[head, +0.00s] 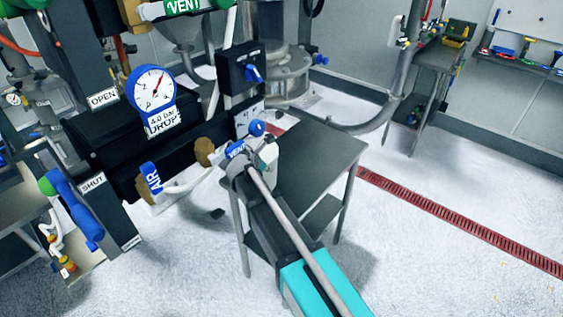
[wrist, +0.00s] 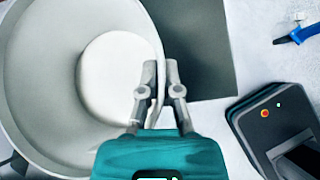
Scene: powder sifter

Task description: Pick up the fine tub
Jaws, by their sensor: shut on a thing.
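The fine tub (wrist: 40,118) fills the left of the wrist view. It is a wide, round, pale grey tub seen from above, with a white patch (wrist: 117,75) inside that looks like powder. My gripper (wrist: 160,72) is shut on the tub's right wall, with one finger inside the rim and one outside. In the head view my arm reaches to the small grey table beside the sifter; the tub is mostly hidden there and hard to make out. I cannot tell whether its base touches anything.
The small grey table (head: 318,160) stands beside the black sifter frame (head: 120,140) with its gauge (head: 152,90) and labelled handles. A red floor drain (head: 450,226) runs across the right. The floor there is clear. A workbench (head: 436,60) stands at the back.

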